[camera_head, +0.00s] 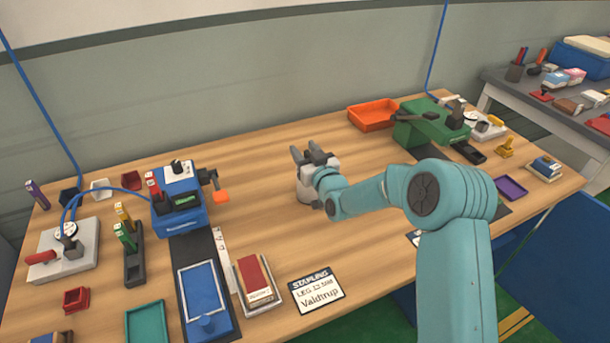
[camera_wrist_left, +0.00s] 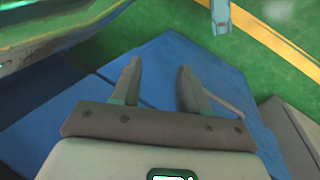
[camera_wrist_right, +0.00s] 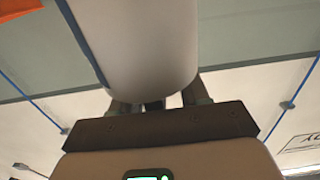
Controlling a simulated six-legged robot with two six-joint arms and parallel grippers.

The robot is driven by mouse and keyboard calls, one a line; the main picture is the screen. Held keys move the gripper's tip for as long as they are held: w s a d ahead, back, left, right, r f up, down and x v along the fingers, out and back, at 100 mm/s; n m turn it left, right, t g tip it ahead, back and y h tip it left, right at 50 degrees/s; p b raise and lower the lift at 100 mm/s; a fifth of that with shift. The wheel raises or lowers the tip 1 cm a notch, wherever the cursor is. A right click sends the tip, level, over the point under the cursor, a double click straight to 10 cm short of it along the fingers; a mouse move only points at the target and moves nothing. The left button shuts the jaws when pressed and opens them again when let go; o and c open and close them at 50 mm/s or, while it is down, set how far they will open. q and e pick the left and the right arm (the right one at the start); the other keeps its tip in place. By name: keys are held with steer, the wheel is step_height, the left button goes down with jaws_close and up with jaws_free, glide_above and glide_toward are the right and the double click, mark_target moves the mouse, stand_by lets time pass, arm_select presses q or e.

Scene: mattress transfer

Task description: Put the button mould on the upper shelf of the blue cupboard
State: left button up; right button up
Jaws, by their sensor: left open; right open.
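My right gripper (camera_head: 308,153) is over the middle of the wooden table, fingers toward the wall. In the right wrist view, a large pale rounded body (camera_wrist_right: 140,45) covers part of its open fingers; I cannot tell what it is or whether they touch it. My left gripper (camera_wrist_left: 155,85) is open and empty over blue panels (camera_wrist_left: 170,60), probably the blue cupboard, above a green floor. A blue surface (camera_head: 560,235) also shows right of the table in the head view. Its shelves cannot be made out. I cannot tell which thing is the button mould.
On the wooden table (camera_head: 265,215) stand a blue machine (camera_head: 180,205) at left and a green machine (camera_head: 432,122) at back right. An orange tray (camera_head: 373,115) lies near the wall. The table's middle is mostly clear.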

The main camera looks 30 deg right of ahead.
steer(key=shift+s+d+r, duration=0.15)
steer(key=c, duration=0.4)
jaws_close()
stand_by(1.0)
steer(key=shift+r, duration=0.15)
